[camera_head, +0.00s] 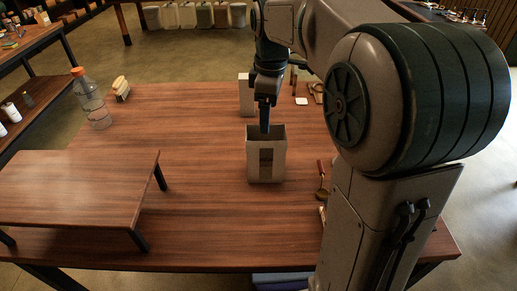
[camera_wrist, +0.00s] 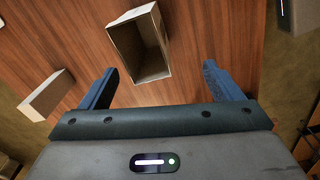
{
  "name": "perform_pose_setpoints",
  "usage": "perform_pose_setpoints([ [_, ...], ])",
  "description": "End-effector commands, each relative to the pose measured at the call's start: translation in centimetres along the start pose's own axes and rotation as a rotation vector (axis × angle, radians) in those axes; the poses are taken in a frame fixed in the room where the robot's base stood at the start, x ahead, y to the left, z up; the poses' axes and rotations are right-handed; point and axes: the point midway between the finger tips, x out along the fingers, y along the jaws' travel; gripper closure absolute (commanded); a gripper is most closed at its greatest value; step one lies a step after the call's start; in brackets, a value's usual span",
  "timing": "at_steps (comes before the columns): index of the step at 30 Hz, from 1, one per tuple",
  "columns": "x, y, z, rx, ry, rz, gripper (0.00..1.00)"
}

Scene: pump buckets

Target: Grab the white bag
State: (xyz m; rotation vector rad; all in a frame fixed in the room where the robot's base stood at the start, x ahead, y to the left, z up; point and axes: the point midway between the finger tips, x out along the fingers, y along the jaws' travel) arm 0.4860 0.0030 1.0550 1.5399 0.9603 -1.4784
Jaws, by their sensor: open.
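A pale, off-white open-topped bag (camera_head: 278,165) with a darker patch on its front stands upright on the table. In the wrist view the bag (camera_wrist: 155,73) shows its open top and hollow inside, just beyond the fingertips. A second pale, box-like bag (camera_head: 243,97) stands farther back, partly hidden by my arm; it is probably the pale block (camera_wrist: 46,96) at the left of the wrist view. My gripper (camera_head: 264,128) is open, pointing down at the near bag's top. In the wrist view its two fingers (camera_wrist: 160,78) are spread wide with nothing between them.
A low wooden riser (camera_head: 75,185) stands on the table (camera_head: 205,135) at left. A clear bottle with an orange cap (camera_head: 92,103) and a yellowish item (camera_head: 121,88) stand behind it. Small tools (camera_head: 322,180) lie right of the near bag. The middle-left tabletop is clear.

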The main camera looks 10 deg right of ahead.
Motion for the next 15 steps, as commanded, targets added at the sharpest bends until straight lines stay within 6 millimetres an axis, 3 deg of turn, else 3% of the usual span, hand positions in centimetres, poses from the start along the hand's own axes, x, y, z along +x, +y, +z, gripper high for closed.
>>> perform_pose_setpoints([
  [3, 1.0, 2.0, -1.0, -0.134, -0.011, -0.022, 0.15],
  [6, 1.2, 2.8, -1.4, -0.200, -0.015, -0.033, 0.15],
  [11, 2.9, 3.1, -1.5, -0.231, -0.017, -0.039, 0.15],
  [15, 5.8, 2.9, -1.4, -0.230, -0.017, -0.040, 0.15],
])
